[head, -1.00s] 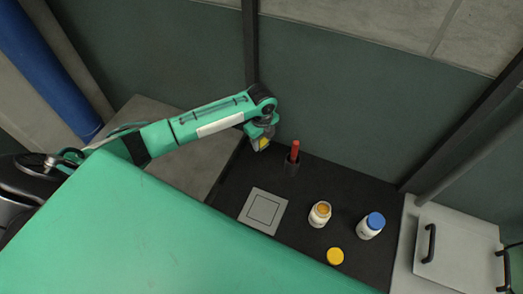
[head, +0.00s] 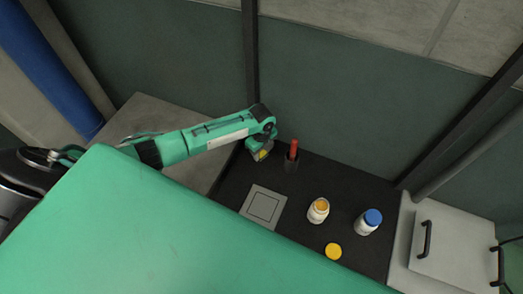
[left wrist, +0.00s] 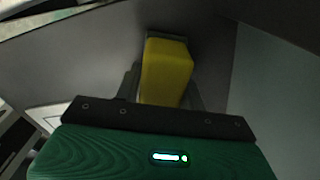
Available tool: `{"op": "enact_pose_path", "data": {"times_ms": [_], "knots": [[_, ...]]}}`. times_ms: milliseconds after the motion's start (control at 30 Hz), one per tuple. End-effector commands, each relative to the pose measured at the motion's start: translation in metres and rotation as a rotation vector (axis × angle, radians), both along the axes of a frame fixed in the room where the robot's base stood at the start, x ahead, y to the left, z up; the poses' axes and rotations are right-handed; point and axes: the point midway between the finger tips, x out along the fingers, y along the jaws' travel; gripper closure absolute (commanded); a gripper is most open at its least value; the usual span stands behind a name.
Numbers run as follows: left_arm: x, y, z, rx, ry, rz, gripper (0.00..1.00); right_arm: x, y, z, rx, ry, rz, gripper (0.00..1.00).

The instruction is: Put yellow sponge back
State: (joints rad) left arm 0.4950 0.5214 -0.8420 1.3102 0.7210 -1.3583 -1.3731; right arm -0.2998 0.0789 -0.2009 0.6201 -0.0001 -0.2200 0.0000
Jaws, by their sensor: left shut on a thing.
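The yellow sponge (left wrist: 167,72) is a yellow block between the fingers of my left gripper (left wrist: 163,90) in the left wrist view. My left gripper (head: 262,153) is shut on it. In the head view only a small patch of the sponge (head: 264,154) shows, near the far left corner of the black mat, left of the red-handled tool. Whether the sponge touches the surface below cannot be told. My right gripper is not in view.
A red-handled tool (head: 293,149) stands in a dark holder close to the right of my left gripper. A grey square plate (head: 263,206), an open white jar (head: 318,211), a yellow lid (head: 333,251) and a blue-capped jar (head: 368,222) are on the black mat (head: 290,235). A wall stands behind.

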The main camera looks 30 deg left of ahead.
Motion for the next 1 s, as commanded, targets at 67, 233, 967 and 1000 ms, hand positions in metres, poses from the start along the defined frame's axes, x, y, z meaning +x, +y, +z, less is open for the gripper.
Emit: {"op": "enact_pose_path", "data": {"times_ms": [67,233,967,1000], "knots": [[0.000,0.000,-0.001,0.000,0.000,0.000,0.52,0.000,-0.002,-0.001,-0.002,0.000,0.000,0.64],[0.000,0.000,-0.001,0.000,0.000,0.000,0.38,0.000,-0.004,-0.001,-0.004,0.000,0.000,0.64],[0.001,0.000,0.083,-0.001,-0.005,-0.002,0.38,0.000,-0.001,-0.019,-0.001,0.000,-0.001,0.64],[0.000,0.000,0.091,0.000,-0.003,-0.002,0.38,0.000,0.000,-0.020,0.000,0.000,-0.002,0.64]]}}
